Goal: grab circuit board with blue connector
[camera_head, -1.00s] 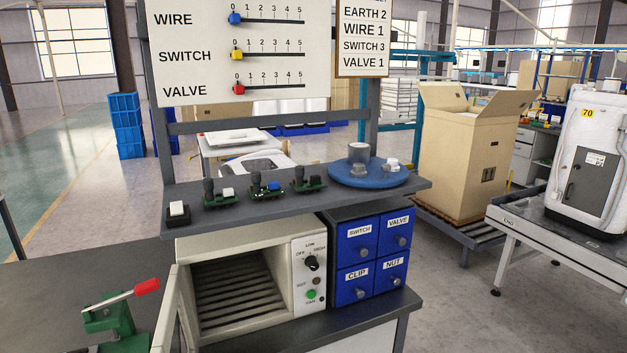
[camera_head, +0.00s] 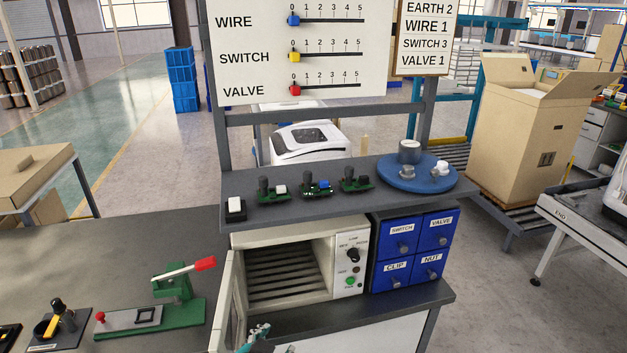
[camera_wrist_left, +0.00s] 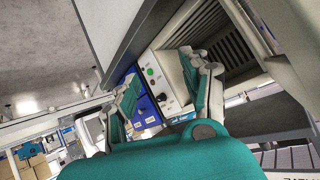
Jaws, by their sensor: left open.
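The circuit board with the blue connector (camera_head: 317,190) sits on the grey shelf in the head view, in the middle of a row of three green boards. A board with a white connector (camera_head: 273,195) is to its left and another board (camera_head: 356,184) to its right. My left gripper (camera_head: 256,338) shows only partly at the bottom edge, below and in front of the shelf, well apart from the boards. In the left wrist view the gripper (camera_wrist_left: 160,75) is open and empty, facing the oven and blue drawers. My right gripper is not in view.
Under the shelf are an open white oven (camera_head: 341,294) with its door swung out and blue drawers (camera_head: 421,213). A round blue stand (camera_head: 400,181) holds metal parts at the shelf's right. A green press (camera_head: 188,318) stands on the left table.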

